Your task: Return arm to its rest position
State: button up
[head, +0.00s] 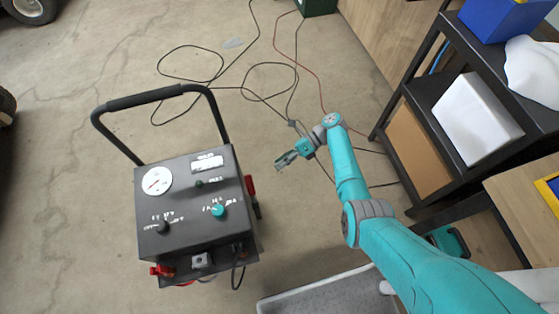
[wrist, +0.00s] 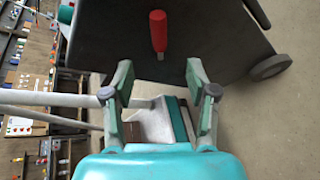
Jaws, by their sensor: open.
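My gripper (head: 284,160) is at the end of the teal arm, stretched out above the floor to the right of a dark cart in the head view. In the wrist view, my gripper (wrist: 160,88) has its two fingers spread with nothing between them. The dark cart (head: 197,210) has a gauge, knobs and a black push handle. Its side panel (wrist: 200,30) with a red handle (wrist: 158,32) shows beyond the fingertips in the wrist view. The fingers look apart from the red handle.
A dark shelf rack (head: 437,100) with a white box (head: 476,115) and a blue bin (head: 503,15) stands at the right. Black and red cables (head: 262,90) lie loose on the concrete floor behind the cart. Open floor (head: 60,200) lies left of the cart.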

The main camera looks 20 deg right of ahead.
jog(key=s+a+f+n+t+h, duration=0.3)
jog(key=s+f+n+t+h, duration=0.15)
jog(key=s+f, duration=0.9)
jog(key=s+d+f+n+t+h, duration=0.1)
jog(key=s+d+n+t+h, duration=0.15)
jog(key=s, duration=0.35)
jog(key=s+d+n+t+h, duration=0.1)
jog(key=s+n+h, duration=0.2)
jog(key=s, duration=0.3)
jog(key=s+d+r+n+t+h, duration=0.1)
jog(key=s+r+n+t, duration=0.2)
jog(key=r, duration=1)
jog(key=s+d+r+n+t+h, duration=0.1)
jog(key=s+r+n, duration=0.5)
jog(key=r, duration=0.8)
jog(key=s+d+r+n+t+h, duration=0.1)
jog(key=s+r+n+t, duration=0.4)
jog(key=r, duration=0.8)
jog(key=d+n, duration=0.1)
jog(key=n, duration=0.1)
jog(key=shift+s+d+r+n+t, duration=0.2)
jog(key=shift+d+n+t, duration=0.1)
jog(key=shift+d+n, duration=0.1)
